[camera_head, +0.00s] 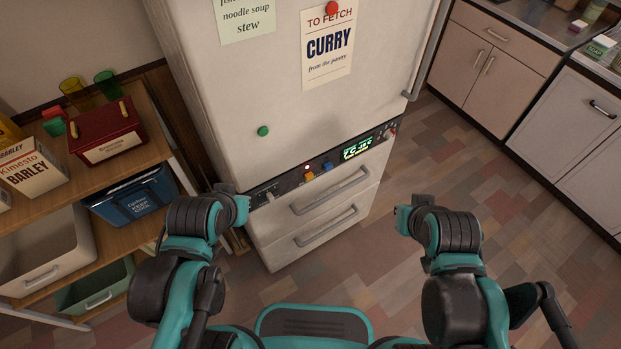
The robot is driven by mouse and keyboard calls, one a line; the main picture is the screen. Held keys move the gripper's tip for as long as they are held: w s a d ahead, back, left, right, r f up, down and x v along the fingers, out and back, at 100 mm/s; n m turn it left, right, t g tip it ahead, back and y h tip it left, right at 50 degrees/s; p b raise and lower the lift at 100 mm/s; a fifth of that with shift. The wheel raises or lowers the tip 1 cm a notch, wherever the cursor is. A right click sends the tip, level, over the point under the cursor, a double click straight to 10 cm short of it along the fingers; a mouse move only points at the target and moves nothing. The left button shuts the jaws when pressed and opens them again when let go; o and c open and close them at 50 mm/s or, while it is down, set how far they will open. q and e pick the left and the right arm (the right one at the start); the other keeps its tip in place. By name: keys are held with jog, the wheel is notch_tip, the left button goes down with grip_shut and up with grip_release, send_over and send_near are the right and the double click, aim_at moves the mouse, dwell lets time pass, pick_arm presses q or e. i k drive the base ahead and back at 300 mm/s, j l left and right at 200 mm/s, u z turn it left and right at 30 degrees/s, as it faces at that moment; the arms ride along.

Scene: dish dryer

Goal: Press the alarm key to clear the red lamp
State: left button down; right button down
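A tall white fridge-like appliance (255,90) stands ahead with a dark control strip (290,181) across it. On the strip are an orange key (309,175), a blue key (327,166) and a lit green display (357,148). A small bright pale-reddish lamp (307,166) shows just above the orange key. The labels are too small to read, so I cannot tell which key is the alarm key. My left gripper (242,207) is near the strip's left end. My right gripper (402,218) is right of the lower drawers, apart from the appliance. Their fingers are too unclear to judge.
Wooden shelves (150,150) at left hold a red box (106,134), a blue bin (133,195) and a barley carton (30,167). Two drawer handles (330,191) stick out below the strip. Cabinets (490,65) stand at right. The floor (470,170) between is clear.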

aim_at(309, 176)
jog(key=k+l+u, duration=0.15)
jog(key=l+u, duration=0.25)
jog(key=k+l+u, duration=0.2)
jog(key=u, duration=0.15)
jog(key=k+l+u, duration=0.2)
jog(key=u, duration=0.2)
